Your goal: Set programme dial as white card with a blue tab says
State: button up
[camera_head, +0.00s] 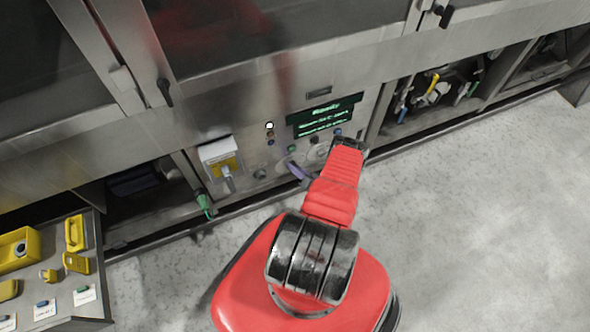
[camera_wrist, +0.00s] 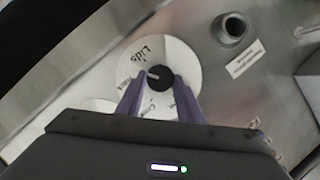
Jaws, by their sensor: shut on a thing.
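The programme dial is a black round knob (camera_wrist: 159,78) on a white disc (camera_wrist: 188,62) with words around it; "Lids" is legible, the others are too small to read surely. A pale pointer mark on the knob faces left in the wrist view. My gripper (camera_wrist: 160,86) has its two purple fingers shut on the knob, one on each side. In the head view my arm partly covers the dial area, and a purple finger shows by the panel. The white card with a blue tab (camera_head: 44,311) lies on the bench at lower left; its writing is too small to read.
A green-lit display (camera_head: 326,117) above the dial seems to read "Ready". A white box with a yellow label (camera_head: 222,160) is left of it. A grey bench (camera_head: 62,260) holds yellow parts and other cards. Open bays flank the panel; floor at right is clear.

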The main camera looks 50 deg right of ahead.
jog(key=shift+s+a+f, duration=0.1)
jog(key=shift+a+f, duration=0.05)
jog(key=shift+f, duration=0.05)
dwell(0.3)
jog(key=o, duration=0.8)
jog(key=shift+c, duration=0.2)
jog(key=o, duration=0.3)
jog(key=shift+r, duration=0.15)
jog(key=shift+v, duration=6.8)
